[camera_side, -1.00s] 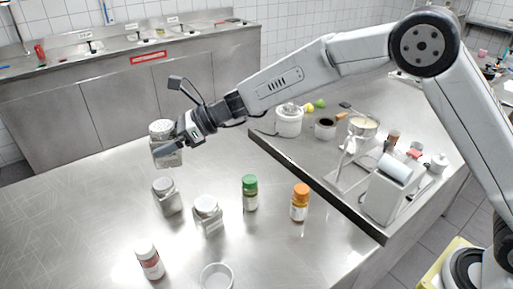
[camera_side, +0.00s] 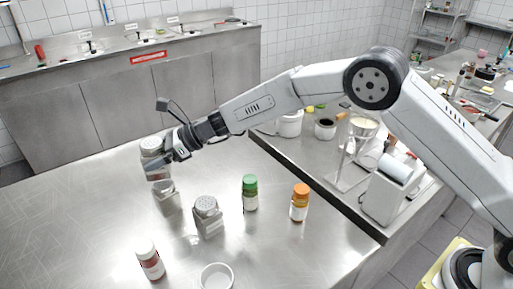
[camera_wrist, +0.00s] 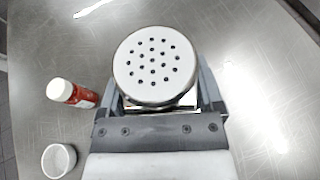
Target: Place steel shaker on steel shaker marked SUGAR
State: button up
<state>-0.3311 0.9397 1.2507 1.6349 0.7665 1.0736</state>
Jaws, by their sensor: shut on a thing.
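My gripper (camera_side: 168,158) is shut on a steel shaker (camera_side: 152,145) with a perforated lid, held upright. In the wrist view the shaker's round lid (camera_wrist: 155,65) sits between the two fingers (camera_wrist: 158,92). A second steel shaker (camera_side: 166,200) stands on the table just below the held one, its top partly hidden. I cannot tell whether the two touch. A third steel shaker (camera_side: 207,213) with a perforated top stands to the right. No SUGAR lettering is readable on any shaker, and the wrist view hides what lies under the held one.
A green-capped jar (camera_side: 250,192) and an orange-capped jar (camera_side: 299,203) stand to the right. A white-capped red jar (camera_side: 150,261) and a white cup (camera_side: 216,276) are in front. A raised counter (camera_side: 330,200) with equipment borders the right. The table's left is clear.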

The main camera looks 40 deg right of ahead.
jog(key=shift+f, duration=1.45)
jog(key=shift+f, duration=0.1)
jog(key=o, duration=1.3)
jog(key=shift+f, duration=0.1)
jog(key=shift+r, duration=0.2)
jog(key=shift+s+d+r, duration=0.1)
jog(key=shift+s+d, duration=0.05)
jog(key=shift+d, duration=0.1)
jog(key=v, duration=1.1)
jog(key=shift+d, duration=0.2)
jog(key=shift+r, duration=0.15)
